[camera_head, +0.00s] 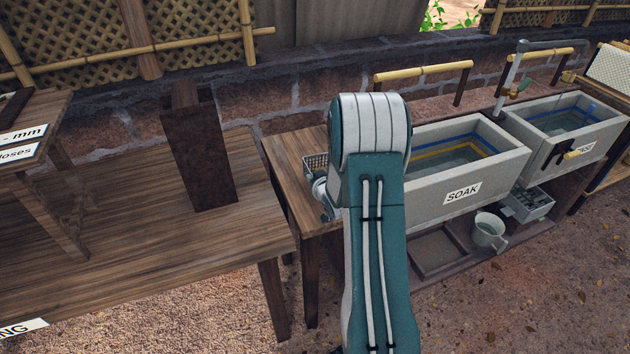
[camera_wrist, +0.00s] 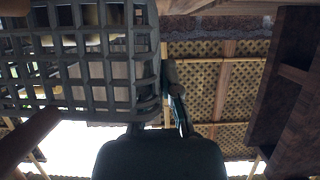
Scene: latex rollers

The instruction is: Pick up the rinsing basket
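The rinsing basket (camera_head: 316,165) is a small grey grid basket on the wooden table, just left of my arm in the head view. My arm hides part of it. In the wrist view the basket (camera_wrist: 85,65) fills the upper left, with its lattice wall close to my gripper (camera_wrist: 163,95). One finger runs up behind the basket's edge and the other stands just right of it. A narrow gap shows between the right finger and the basket. The fingers look apart; their tips are partly hidden. In the head view my arm hides most of the gripper.
The wooden table (camera_head: 290,150) holds the basket. The SOAK basin (camera_head: 460,190) stands right of my arm, with another basin (camera_head: 570,130) beyond it. A dark upright block (camera_head: 200,155) stands on the left table (camera_head: 130,245). A mug (camera_head: 488,230) is on the lower shelf.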

